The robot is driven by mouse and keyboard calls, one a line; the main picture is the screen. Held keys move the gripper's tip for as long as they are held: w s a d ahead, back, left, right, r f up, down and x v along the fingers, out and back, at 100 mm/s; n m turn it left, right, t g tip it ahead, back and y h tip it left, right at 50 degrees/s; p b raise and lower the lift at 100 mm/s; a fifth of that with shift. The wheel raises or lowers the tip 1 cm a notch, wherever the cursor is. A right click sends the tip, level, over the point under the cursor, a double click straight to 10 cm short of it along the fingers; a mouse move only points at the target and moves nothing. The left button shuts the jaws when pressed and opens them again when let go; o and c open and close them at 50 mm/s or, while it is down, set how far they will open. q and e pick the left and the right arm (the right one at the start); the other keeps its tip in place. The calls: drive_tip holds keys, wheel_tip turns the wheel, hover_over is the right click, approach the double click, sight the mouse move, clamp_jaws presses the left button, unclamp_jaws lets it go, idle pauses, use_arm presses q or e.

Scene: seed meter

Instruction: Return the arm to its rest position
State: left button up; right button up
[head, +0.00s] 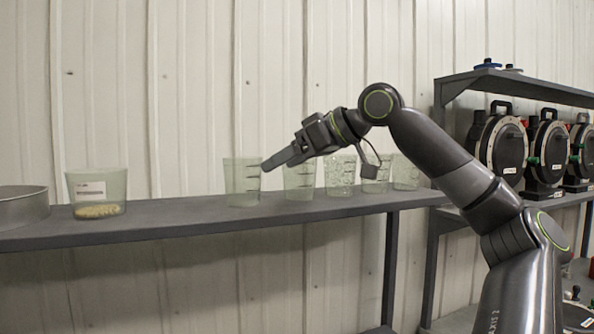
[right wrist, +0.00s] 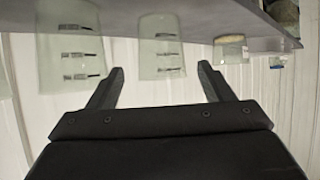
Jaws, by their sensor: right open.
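My right arm reaches in from the right of the head view, and its gripper (head: 270,164) is held in front of the row of clear cups on the shelf. In the right wrist view the two fingers of the right gripper (right wrist: 163,82) stand wide apart with nothing between them. A clear cup with dark marks (right wrist: 161,50) shows beyond the fingers. In the head view the leftmost cup of the row (head: 241,182) is near the fingertips; I cannot tell whether they touch. My left gripper is not in view.
The grey shelf (head: 170,222) holds several clear cups, a labelled cup with yellow seeds (head: 97,193) and a round metal pan (head: 22,207) at the left. Black round seed meters (head: 500,147) stand on a rack at the right. The shelf is bare between the seed cup and the row.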

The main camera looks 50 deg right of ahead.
drive_tip(key=shift+v, duration=1.1)
drive_tip(key=shift+f, duration=0.1)
